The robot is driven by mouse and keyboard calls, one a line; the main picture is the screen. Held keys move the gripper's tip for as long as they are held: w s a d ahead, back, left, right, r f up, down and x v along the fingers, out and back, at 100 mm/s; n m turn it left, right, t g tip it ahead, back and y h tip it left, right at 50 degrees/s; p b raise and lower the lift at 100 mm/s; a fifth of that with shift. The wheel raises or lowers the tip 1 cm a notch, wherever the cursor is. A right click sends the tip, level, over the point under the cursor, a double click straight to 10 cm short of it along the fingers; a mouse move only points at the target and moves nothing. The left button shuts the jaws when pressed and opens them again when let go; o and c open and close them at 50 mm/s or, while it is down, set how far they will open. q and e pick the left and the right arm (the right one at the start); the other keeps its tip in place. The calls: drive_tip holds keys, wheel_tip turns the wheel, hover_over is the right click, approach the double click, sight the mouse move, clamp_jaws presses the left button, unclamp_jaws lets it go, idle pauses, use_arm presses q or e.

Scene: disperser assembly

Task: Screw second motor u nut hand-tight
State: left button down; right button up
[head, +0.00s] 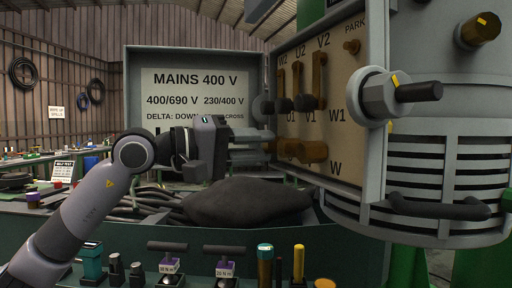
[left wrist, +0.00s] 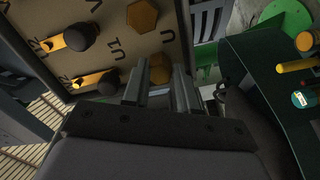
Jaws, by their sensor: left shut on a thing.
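My left gripper (head: 268,146) reaches from the left to the open motor terminal board (head: 345,120), its fingers level and pointing at the lower terminals. In the left wrist view, a brass hex nut (left wrist: 160,70) by the "U" mark sits between the fingertips (left wrist: 158,84), which are shut on it. The nut's seat on its stud is hidden by the fingers. Another brass hex nut (left wrist: 142,17) is on the board beyond. Dark knobs (left wrist: 80,37) sit on brass bars near the U1 mark. My right gripper is not in view.
An open lid with a "MAINS 400 V" plate (head: 195,92) stands behind my gripper. A large grey gland (head: 378,97) juts from the box's right wall. A dark bag-like shape (head: 245,203) lies below. Tools (head: 265,262) stand along the front bench.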

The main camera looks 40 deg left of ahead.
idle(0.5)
use_arm(q)
drive_tip(key=c, duration=0.9)
unclamp_jaws()
drive_tip(key=shift+s, duration=0.1)
drive_tip(key=shift+s+a+f, duration=0.1)
drive_tip(key=shift+s+a, duration=0.1)
drive_tip(key=shift+a, duration=0.05)
drive_tip(key=b+v, duration=0.3)
drive_tip(key=v, duration=0.3)
drive_tip(key=shift+s+b, duration=0.2)
drive_tip(key=shift+b, duration=0.1)
